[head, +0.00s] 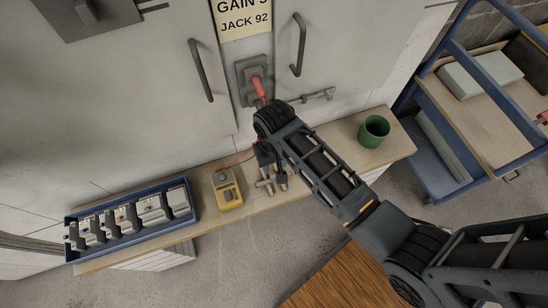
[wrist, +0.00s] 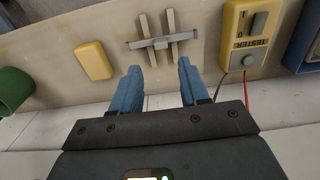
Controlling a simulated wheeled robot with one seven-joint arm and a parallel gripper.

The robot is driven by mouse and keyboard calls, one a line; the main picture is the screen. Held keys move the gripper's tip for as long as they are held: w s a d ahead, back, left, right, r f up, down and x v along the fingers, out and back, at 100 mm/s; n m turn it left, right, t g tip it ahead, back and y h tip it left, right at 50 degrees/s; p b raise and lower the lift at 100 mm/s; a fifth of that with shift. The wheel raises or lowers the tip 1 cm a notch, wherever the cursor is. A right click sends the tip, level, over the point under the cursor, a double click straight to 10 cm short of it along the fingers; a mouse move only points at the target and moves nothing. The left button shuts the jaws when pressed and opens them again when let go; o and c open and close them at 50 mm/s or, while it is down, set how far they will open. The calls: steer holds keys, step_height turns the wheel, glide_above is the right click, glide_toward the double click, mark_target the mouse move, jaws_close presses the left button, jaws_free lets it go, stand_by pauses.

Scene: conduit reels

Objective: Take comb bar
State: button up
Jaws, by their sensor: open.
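A thin grey metal bar, which I take to be the comb bar (wrist: 150,43), lies across two pale upright strips on the shelf in the wrist view. It has a small raised part at its middle. My gripper (wrist: 158,67) is open, its two blue fingers pointing at the bar, with a gap visible between the fingertips and the bar. Nothing is between the fingers. In the head view my gripper (head: 271,174) hangs over the shelf and partly hides the bar (head: 265,184).
A yellow switch box (head: 228,189) with a red lead and a blue tray (head: 131,238) of several modules stand left on the shelf (head: 340,137). A green mug (head: 374,131) stands right. A yellow block (wrist: 94,60) lies near the bar. A blue cart (head: 440,165) is far right.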

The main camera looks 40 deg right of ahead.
mark_target(274, 176)
steer(key=shift+f+b, duration=2.3)
steer(key=shift+f, duration=0.5)
steer(key=shift+f+b, duration=0.8)
steer(key=shift+f, duration=0.85)
jaws_close()
steer(key=shift+r+p, duration=1.1)
steer(key=shift+p, duration=0.1)
steer(key=shift+r+p, duration=2.05)
steer(key=shift+r, duration=0.9)
steer(key=shift+w, duration=0.1)
